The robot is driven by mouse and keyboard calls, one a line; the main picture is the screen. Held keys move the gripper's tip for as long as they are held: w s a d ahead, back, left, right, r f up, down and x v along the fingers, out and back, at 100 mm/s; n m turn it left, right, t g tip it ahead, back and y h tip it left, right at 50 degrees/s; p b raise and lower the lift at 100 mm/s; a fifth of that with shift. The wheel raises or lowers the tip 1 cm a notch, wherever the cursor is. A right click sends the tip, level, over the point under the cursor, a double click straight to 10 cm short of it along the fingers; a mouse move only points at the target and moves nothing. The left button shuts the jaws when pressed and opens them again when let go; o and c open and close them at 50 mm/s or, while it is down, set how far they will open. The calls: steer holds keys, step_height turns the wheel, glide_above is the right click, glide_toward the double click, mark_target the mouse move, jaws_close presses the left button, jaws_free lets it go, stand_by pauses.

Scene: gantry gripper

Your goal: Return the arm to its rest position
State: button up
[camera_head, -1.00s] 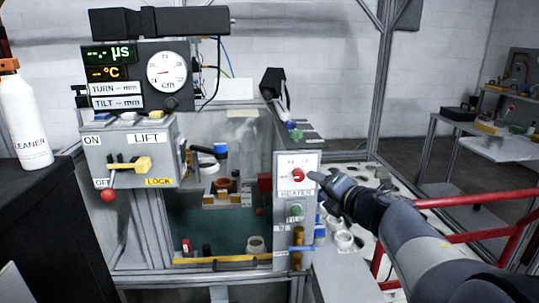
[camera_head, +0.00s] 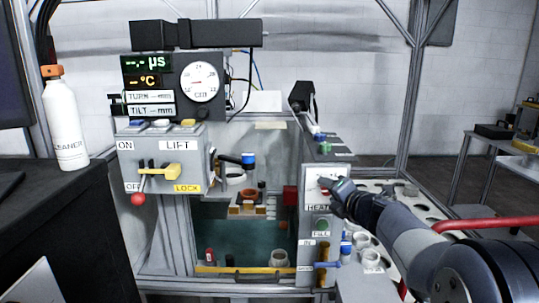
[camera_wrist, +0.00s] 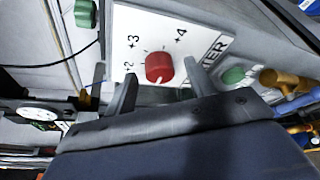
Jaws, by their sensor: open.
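My arm reaches in from the lower right in the head view, and my gripper (camera_head: 328,184) is at the heater panel (camera_head: 312,200) on the front of the machine. In the wrist view my gripper (camera_wrist: 160,82) is open. Its two fingers stand apart on either side of the red heater knob (camera_wrist: 159,67), which sits on a white dial plate (camera_wrist: 140,40) with numbers. I cannot tell whether either finger touches the knob or the panel. In the head view the knob is mostly hidden by my gripper.
A green knob (camera_head: 322,225) sits below the heater dial. The lift box (camera_head: 160,160) with its yellow lock lever (camera_head: 172,171) is at left. A white cleaner bottle (camera_head: 65,125) stands on a black cabinet (camera_head: 60,210). A red rail (camera_head: 490,223) lies at right, beside my arm.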

steer(key=p+v, duration=0.2)
steer(key=v, duration=0.8)
steer(key=w+a+f+m+t+b, duration=0.1)
steer(key=w+m+t+b, duration=0.1)
steer(key=m, duration=0.5)
steer(key=w+a+f+m+t+h+b, duration=0.1)
steer(key=w+m+t+b, duration=0.1)
steer(key=w+m+b, duration=0.2)
steer(key=w+a+f+m+t+h+b, duration=0.1)
steer(key=w+m+t+b, duration=0.2)
steer(key=m+b, duration=0.5)
steer(key=shift+w+a+f+m, duration=0.1)
steer(key=shift+a+m, duration=0.05)
steer(key=shift+m, duration=0.6)
steer(key=shift+w+a+f+m, duration=0.1)
steer(key=shift+a+m, duration=0.05)
steer(key=shift+m, duration=0.6)
steer(key=shift+m+t+h+p, duration=0.3)
steer(key=shift+m+h+p, duration=0.15)
steer(key=shift+m, duration=0.75)
steer(key=shift+s, duration=0.1)
